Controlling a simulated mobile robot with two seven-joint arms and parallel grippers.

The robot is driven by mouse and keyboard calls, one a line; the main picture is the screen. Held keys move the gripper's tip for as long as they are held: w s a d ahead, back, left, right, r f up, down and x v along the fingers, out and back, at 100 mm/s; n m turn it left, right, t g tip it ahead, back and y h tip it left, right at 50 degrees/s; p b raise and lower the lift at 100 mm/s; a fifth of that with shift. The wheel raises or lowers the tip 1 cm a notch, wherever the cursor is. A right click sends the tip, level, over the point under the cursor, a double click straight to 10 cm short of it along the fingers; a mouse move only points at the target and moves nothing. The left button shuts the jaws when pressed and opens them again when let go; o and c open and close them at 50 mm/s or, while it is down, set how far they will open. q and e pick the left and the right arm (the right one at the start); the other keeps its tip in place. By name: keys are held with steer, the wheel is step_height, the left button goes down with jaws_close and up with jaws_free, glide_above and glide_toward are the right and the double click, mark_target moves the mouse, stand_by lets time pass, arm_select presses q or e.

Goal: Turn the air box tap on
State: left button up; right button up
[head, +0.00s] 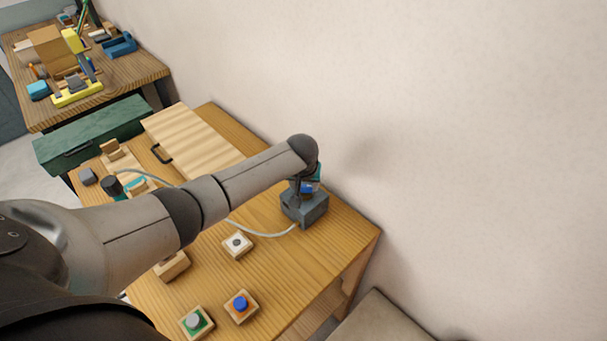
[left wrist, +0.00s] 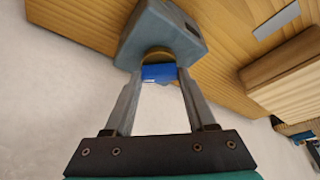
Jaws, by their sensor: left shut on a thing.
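The air box (head: 303,209) is a blue-grey block near the right end of the wooden table, close to the wall. It also shows at the top of the left wrist view (left wrist: 160,35). Its tap (left wrist: 159,73) is a small blue handle on a brass-coloured base. My left gripper (left wrist: 158,78) is shut on the blue tap, one finger at each side. In the head view my left wrist hides most of the gripper, and only a bit of blue shows above the box. My right gripper is not in view.
A pale hose (head: 262,234) runs from the air box leftward under my left arm. Small wooden blocks with a white (head: 237,243), blue (head: 240,305) and green (head: 196,322) top stand in front. A ribbed wooden board (head: 192,140) lies behind. The wall is close beyond.

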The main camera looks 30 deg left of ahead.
arm_select(q)
steer(key=shift+d+n+y+p, duration=0.25)
steer(key=shift+n+p, duration=0.2)
steer(key=shift+n, duration=0.55)
steer(key=n+y, duration=0.1)
steer(key=n, duration=0.1)
steer(key=shift+n+g, duration=0.3)
steer(key=shift+g, duration=0.1)
steer(key=shift+w+f+n+g+y, duration=0.1)
steer(key=shift+n+g+y, duration=0.25)
steer(key=shift+n, duration=0.85)
steer(key=shift+n+g+y+b, duration=0.3)
steer(key=shift+n+g+b, duration=0.4)
steer(key=shift+n, duration=0.7)
steer(key=shift+a, duration=0.1)
steer(key=o, duration=1.4)
steer(key=shift+w, duration=0.1)
steer(key=shift+c, duration=0.2)
